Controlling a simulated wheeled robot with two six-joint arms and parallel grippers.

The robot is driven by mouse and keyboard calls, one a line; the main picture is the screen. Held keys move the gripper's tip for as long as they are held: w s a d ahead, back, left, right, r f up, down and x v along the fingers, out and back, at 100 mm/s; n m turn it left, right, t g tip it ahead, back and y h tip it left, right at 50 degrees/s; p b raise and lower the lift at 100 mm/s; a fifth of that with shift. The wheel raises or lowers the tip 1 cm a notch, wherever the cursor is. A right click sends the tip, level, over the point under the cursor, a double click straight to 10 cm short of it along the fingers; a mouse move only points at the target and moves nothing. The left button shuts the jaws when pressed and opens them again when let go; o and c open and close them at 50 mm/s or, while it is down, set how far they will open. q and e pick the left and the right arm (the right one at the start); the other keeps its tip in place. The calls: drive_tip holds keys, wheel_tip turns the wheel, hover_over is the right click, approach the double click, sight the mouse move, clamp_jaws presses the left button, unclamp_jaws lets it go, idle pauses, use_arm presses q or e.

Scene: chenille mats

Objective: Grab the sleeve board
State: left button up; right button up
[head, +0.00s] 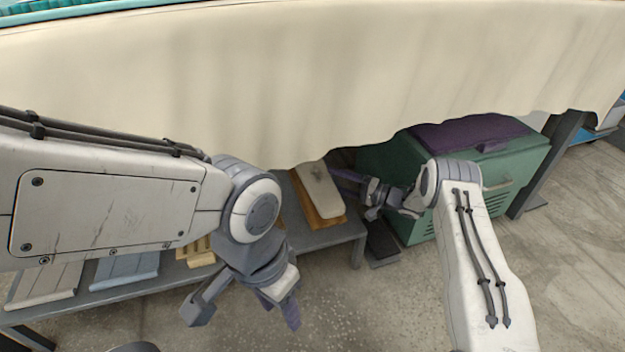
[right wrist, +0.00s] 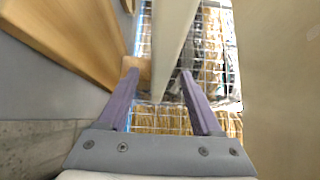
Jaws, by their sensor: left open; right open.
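The sleeve board (head: 322,188), a pale padded board over a wooden base, lies at the right end of a low grey shelf under the hanging cloth. In the right wrist view its pale edge (right wrist: 172,45) runs between the fingers of my right gripper (right wrist: 158,78). The fingers are open; I cannot tell whether either touches it. In the head view my right gripper (head: 350,180) is just right of the board, partly hidden by its wrist and the cloth's shadow. My left gripper (head: 243,308) is open and empty, in front of the shelf.
The cream cloth (head: 300,80) hangs over the shelf and hides its back. A green box (head: 510,170) with a purple cover stands at the right. Floor in front is clear.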

sight(321, 171)
drive_tip(key=shift+b+x, duration=2.15)
drive_tip(key=shift+x, duration=0.25)
drive_tip(key=shift+w+a, duration=0.1)
drive_tip(key=shift+a, duration=0.15)
drive_tip(key=shift+r, duration=0.1)
clamp_jaws()
drive_tip(key=shift+r, duration=0.15)
